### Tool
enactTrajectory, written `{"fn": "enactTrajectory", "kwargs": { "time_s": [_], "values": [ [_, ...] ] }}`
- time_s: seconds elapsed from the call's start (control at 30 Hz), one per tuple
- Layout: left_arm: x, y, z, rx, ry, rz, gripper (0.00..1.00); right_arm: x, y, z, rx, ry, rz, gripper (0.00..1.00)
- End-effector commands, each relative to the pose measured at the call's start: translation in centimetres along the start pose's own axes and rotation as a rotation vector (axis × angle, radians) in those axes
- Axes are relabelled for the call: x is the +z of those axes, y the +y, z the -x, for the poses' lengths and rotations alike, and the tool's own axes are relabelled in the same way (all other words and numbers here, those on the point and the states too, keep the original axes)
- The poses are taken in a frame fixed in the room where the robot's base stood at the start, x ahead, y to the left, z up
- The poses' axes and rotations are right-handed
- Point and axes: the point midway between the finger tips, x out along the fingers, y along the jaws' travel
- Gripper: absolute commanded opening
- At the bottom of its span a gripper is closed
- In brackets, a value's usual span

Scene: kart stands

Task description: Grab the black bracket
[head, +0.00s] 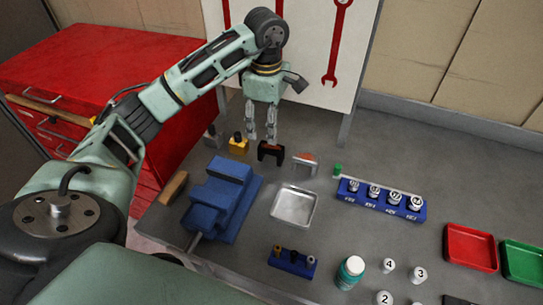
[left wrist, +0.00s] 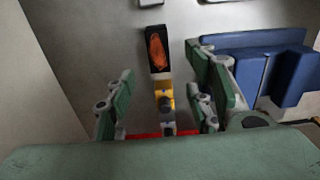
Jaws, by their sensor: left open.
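The black bracket (head: 270,152) stands on the grey bench top, between a yellow piece with a black knob (head: 238,144) and a grey bracket with an orange part (head: 304,160). In the left wrist view the black bracket (left wrist: 156,51) has an orange face and lies ahead of the finger gap. My left gripper (head: 261,136) points down, open and empty, just above and behind the bracket in the head view. In the left wrist view its fingers (left wrist: 160,80) are spread to either side of the yellow piece (left wrist: 165,92). My right gripper is not in view.
A blue vise (head: 220,197) stands in front, at the left. A metal tray (head: 295,205) and a blue rack of numbered weights (head: 382,200) lie to the right. A tool board (head: 325,75) rises behind. A red cabinet (head: 120,60) stands left.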

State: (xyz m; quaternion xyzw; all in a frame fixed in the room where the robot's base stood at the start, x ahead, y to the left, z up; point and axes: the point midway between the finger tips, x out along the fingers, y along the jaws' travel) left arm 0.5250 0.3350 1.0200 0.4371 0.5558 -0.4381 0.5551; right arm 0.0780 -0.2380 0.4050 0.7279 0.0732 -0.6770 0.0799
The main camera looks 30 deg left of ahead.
Motion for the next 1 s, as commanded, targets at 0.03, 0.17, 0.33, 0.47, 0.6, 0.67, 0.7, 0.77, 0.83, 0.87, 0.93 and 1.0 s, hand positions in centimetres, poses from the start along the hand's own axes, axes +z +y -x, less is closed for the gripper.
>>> {"fn": "enactTrajectory", "kwargs": {
  "time_s": [0.03,0.17,0.33,0.47,0.6,0.67,0.7,0.77,0.83,0.87,0.93,1.0],
  "values": [
    [0.0,-0.1,-0.5,-0.003,0.0,0.0,0.48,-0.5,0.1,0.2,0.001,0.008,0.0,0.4],
    [0.1,-0.1,-1.8,-0.003,0.0,0.0,0.48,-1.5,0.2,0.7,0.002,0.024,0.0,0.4],
    [0.7,0.0,-3.8,-0.006,-0.001,-0.001,0.48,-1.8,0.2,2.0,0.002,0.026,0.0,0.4],
    [1.0,0.1,-5.9,-0.005,-0.001,0.0,0.48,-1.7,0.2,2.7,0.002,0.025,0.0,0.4],
    [0.9,0.2,-7.1,-0.001,0.0,0.0,0.48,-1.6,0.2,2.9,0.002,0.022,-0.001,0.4],
    [0.9,0.2,-7.3,0.0,0.0,-0.001,0.48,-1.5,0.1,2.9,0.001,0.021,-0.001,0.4],
    [0.9,0.3,-7.3,0.001,0.0,-0.001,0.48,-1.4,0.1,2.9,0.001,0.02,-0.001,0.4],
    [0.9,0.3,-7.3,0.001,0.0,-0.001,0.48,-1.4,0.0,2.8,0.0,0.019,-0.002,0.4],
    [0.9,0.3,-7.3,0.001,0.0,-0.001,0.48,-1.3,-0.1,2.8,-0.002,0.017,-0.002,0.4],
    [0.9,0.3,-7.3,0.001,0.0,-0.001,0.46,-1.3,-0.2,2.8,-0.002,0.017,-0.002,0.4],
    [0.9,0.3,-7.3,0.001,0.0,-0.001,0.4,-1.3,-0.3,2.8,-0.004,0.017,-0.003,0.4],
    [0.9,0.3,-7.3,0.0,0.0,-0.001,0.34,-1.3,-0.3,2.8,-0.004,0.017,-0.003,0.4]
  ]
}}
